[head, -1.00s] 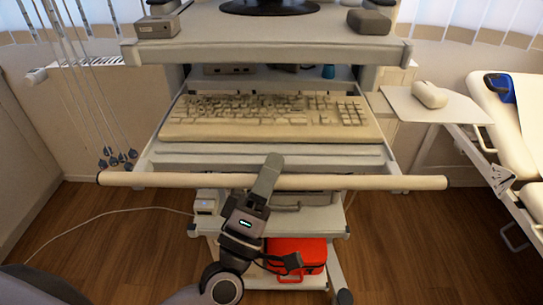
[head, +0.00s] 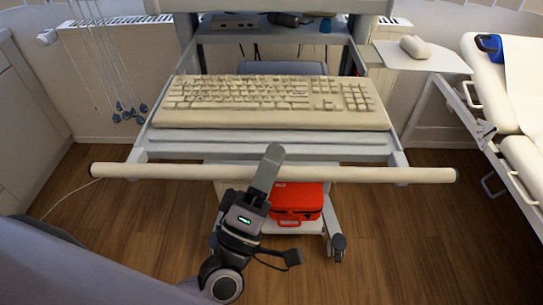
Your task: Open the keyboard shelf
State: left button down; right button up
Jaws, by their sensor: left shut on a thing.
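The keyboard shelf (head: 190,140) is a pale grey tray extending from a cart, with a beige keyboard (head: 270,102) lying on it. A long cream handle bar (head: 150,171) runs across the shelf's front. My left gripper (head: 268,168) is shut on this bar, a little left of the bar's middle. One grey finger shows in front of and above the bar; the other is hidden. A gap shows between the keyboard's back edge and the cart. My right gripper is not in view.
A side shelf (head: 387,56) with a white mouse (head: 415,47) stands at right, beside a bed (head: 490,75). A red case (head: 296,200) sits on the cart's lower shelf. Cables with blue ends (head: 128,113) hang at left.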

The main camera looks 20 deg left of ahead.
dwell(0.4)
pick_arm(q)
jog(key=c, duration=1.2)
grip_release()
jog(key=shift+s+f, duration=0.15)
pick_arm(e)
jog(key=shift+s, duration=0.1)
